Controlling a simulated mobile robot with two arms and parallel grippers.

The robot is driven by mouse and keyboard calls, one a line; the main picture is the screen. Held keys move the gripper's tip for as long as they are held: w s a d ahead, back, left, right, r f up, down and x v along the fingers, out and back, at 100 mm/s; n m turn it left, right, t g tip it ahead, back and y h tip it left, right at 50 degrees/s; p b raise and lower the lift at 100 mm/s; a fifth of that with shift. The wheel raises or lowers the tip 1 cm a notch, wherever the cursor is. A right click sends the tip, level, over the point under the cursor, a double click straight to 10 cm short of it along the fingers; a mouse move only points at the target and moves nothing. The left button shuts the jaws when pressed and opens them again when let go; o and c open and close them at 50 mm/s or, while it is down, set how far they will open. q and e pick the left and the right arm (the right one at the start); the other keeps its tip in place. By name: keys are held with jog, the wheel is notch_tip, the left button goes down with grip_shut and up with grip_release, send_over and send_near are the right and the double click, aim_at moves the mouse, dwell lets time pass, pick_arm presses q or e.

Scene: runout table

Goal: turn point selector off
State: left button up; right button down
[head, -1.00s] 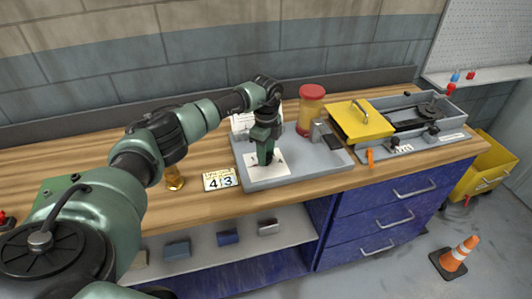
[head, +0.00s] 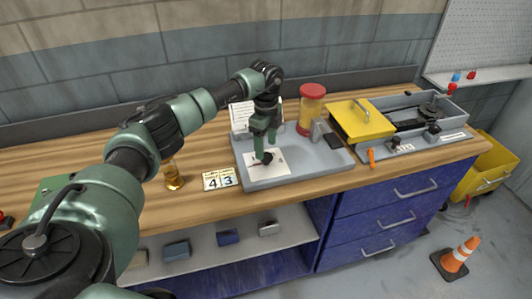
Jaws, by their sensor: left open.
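A small black knob (head: 267,158), which looks like the point selector, sits on a white marked plate (head: 280,164) on the grey tray (head: 295,176). My left gripper (head: 264,147) points down right over the knob. It is open, with its fingertips at or just above the knob; I cannot tell whether they touch it. The fingers hide part of the knob and plate, so the knob's setting cannot be read. My right gripper is not in view.
A red-lidded jar (head: 311,108), a small grey block (head: 318,130) and a white card (head: 241,115) stand by the tray. Number cards (head: 220,179) and a brass piece (head: 173,176) lie left. A grey box (head: 455,122) with a yellow cover (head: 361,121) is right.

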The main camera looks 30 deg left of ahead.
aim_at(266, 156)
pick_arm(q)
jog(key=shift+r+b, duration=0.45)
jog(key=shift+r, duration=1.85)
